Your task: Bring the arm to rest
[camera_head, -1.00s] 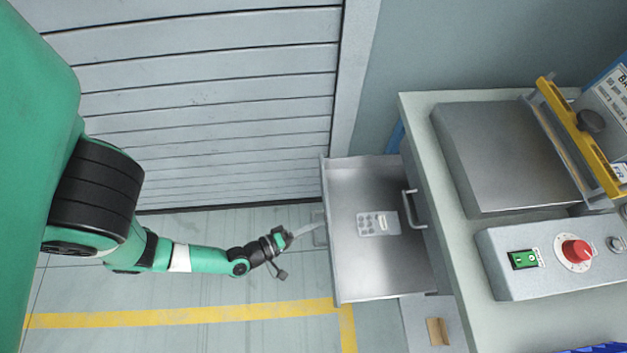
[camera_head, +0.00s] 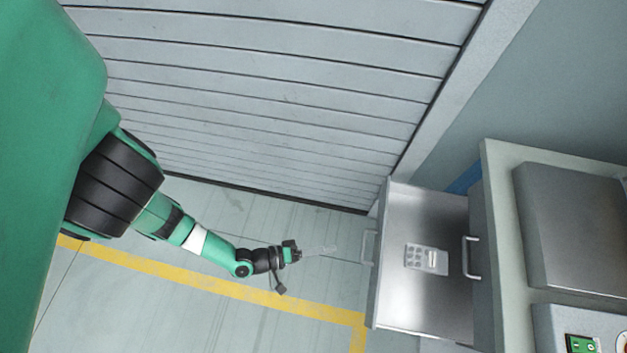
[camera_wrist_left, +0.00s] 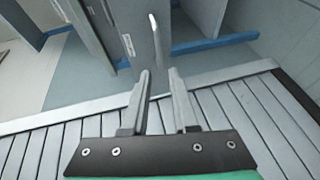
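My left arm comes in from the left in the head view. Its gripper (camera_head: 330,248) is over the floor, left of the open drawer, with a gap to the drawer's front handle (camera_head: 369,247). The left wrist view shows the two fingers (camera_wrist_left: 160,75) apart with nothing between them. A bright bar handle (camera_wrist_left: 155,38) on a grey panel lies beyond the fingertips. My right gripper is not in view.
The metal drawer (camera_head: 400,305) stands pulled out of the bench (camera_head: 497,190) and holds a small grey blister-like card (camera_head: 426,259). A second handle (camera_head: 470,257) is on the bench front. A slatted shutter (camera_head: 280,100) stands behind. The floor below the arm is open.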

